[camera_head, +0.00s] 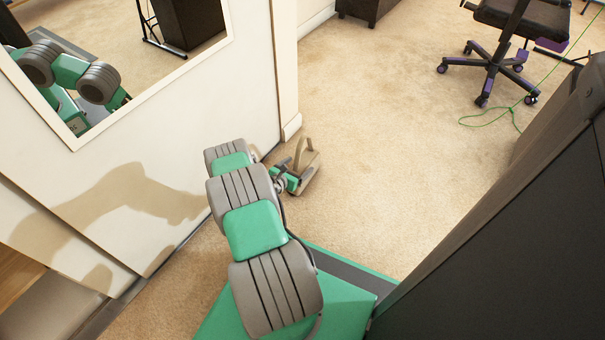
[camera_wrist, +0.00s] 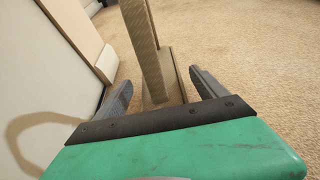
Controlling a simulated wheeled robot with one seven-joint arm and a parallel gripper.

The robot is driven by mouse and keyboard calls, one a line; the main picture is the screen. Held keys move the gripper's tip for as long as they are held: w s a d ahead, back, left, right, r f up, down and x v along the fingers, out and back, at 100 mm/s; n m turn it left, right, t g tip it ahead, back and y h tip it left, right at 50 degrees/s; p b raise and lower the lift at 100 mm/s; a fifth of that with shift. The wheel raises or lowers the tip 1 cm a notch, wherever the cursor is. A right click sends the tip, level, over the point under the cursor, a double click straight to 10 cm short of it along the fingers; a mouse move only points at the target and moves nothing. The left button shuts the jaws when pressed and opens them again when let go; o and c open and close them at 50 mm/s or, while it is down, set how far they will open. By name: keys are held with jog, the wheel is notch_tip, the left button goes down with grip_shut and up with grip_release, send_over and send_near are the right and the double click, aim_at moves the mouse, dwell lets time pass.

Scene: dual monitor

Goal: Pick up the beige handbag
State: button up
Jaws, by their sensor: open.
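The beige handbag (camera_head: 311,146) appears as a small tan, upright loop-like shape on the carpet, just past my gripper (camera_head: 297,175). In the wrist view, a tall ribbed beige strip of the handbag (camera_wrist: 143,45) rises from a flatter lower part. The strip stands between and beyond the fingers of my gripper (camera_wrist: 163,90), nearer the left one in the picture. The fingers are spread, with visible space on both sides of the strip. My gripper is open and holds nothing. The handbag's lower near part is partly hidden by my gripper.
A white wall panel (camera_head: 150,170) with a mirror (camera_head: 110,60) stands close on the left. A dark panel (camera_head: 530,230) fills the right foreground. An office chair (camera_head: 492,62) and a green cable (camera_head: 515,112) are at upper right. Open carpet (camera_head: 390,140) lies in the middle.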

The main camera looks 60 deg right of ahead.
aim_at(301, 164)
jog(key=b+x, duration=0.1)
jog(key=x, duration=0.1)
jog(key=b+x, duration=0.1)
jog(key=x, duration=0.1)
jog(key=shift+w+d+f, duration=0.15)
jog(key=shift+f, duration=0.25)
jog(key=shift+d+b, duration=0.3)
jog(key=shift+d, duration=0.1)
jog(key=shift+r, duration=0.1)
jog(key=shift+c, duration=0.3)
grip_shut()
